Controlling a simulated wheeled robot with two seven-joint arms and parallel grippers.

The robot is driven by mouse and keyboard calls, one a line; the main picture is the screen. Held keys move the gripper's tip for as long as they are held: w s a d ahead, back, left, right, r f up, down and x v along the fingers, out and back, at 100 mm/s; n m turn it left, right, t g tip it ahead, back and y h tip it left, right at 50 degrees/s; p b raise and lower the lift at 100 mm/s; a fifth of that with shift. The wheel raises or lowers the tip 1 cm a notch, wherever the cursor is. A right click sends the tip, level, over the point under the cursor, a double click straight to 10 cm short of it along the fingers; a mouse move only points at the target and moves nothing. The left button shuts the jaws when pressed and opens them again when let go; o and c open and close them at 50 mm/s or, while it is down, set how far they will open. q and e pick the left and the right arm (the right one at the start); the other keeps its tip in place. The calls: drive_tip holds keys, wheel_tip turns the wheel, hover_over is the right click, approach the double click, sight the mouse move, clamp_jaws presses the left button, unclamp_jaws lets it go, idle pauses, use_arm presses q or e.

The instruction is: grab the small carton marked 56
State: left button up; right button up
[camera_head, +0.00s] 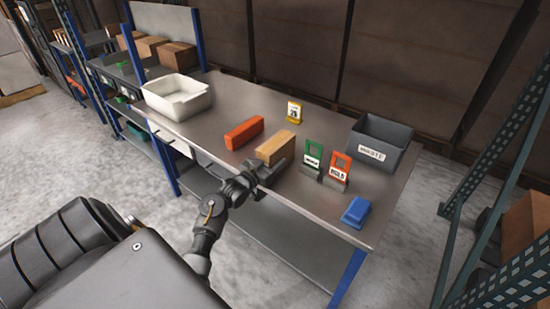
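A small tan carton (274,147) lies on the grey metal table near its front edge. No number is readable on it, so I cannot tell whether it is marked 56. An orange-red box (244,132) lies to its left, apart from it. My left gripper (266,171) is at the near end of the tan carton, partly in front of its lower edge. The dark fingers blend together there, so touch and opening are unclear. My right gripper is not in view.
The table (225,95) also bears a white bin (177,111), a yellow numbered stand (294,111), green (312,157) and orange (340,171) labelled stands, a grey labelled bin (397,152) and a blue object (356,211). A rack upright (492,148) stands right.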

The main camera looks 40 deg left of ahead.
use_arm(q)
drive_tip(key=shift+r, duration=0.15)
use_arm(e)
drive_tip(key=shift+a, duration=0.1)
use_arm(q)
drive_tip(key=shift+r, duration=0.2)
wheel_tip(320, 180, up, 2)
drive_tip(key=shift+r, duration=0.25)
drive_tip(key=s+a+r+b, duration=0.1)
drive_tip(key=s+a+r, duration=0.7)
drive_tip(key=a+r, duration=0.1)
drive_tip(key=shift+s+a+r, duration=0.35)
drive_tip(key=shift+a+r, duration=0.05)
drive_tip(key=shift+a, duration=0.45)
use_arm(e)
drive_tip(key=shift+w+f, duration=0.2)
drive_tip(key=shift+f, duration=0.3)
